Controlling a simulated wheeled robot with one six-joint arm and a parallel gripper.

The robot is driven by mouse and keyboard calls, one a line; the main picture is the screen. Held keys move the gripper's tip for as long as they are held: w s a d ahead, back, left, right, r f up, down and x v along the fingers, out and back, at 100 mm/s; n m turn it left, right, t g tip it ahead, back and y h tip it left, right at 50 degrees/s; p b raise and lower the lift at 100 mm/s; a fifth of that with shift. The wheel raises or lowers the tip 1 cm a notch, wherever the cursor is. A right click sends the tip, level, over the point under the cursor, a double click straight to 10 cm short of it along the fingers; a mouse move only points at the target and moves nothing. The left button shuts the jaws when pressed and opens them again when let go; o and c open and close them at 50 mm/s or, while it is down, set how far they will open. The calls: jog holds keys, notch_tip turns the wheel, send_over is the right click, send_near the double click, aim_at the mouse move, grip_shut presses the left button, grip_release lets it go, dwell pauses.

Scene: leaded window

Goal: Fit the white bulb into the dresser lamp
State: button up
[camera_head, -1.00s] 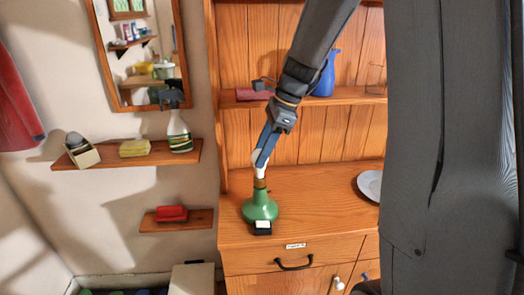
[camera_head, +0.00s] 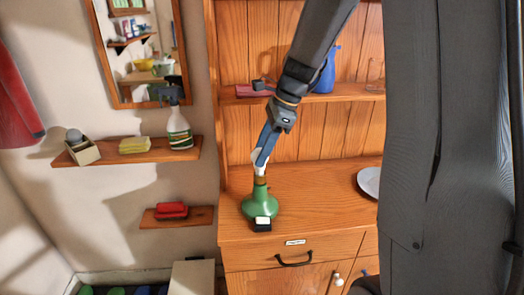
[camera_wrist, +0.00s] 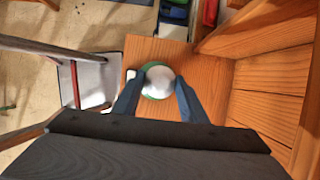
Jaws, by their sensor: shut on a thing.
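The green dresser lamp (camera_head: 261,205) stands upright on the wooden dresser top, with a small black-and-white block at its front. My gripper (camera_head: 260,163) points down directly above the lamp's neck. It is shut on the white bulb (camera_wrist: 158,79), which sits between the two blue fingers in the wrist view. In the head view the bulb (camera_head: 259,169) is partly hidden by the fingers and meets the top of the lamp's neck. I cannot tell how deep it sits in the socket. The lamp's green base (camera_wrist: 153,66) shows around the bulb in the wrist view.
A white plate (camera_head: 369,182) lies at the dresser's right. Wall shelves at left hold a spray bottle (camera_head: 179,128), a yellow sponge (camera_head: 134,145) and a red item (camera_head: 171,210). The dresser top beside the lamp is clear.

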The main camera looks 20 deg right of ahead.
jog(key=shift+f, duration=0.45)
dwell(0.3)
jog(key=o, duration=1.4)
jog(key=shift+r, duration=0.15)
jog(key=shift+r+p, duration=4.3)
jog(key=shift+r, duration=0.05)
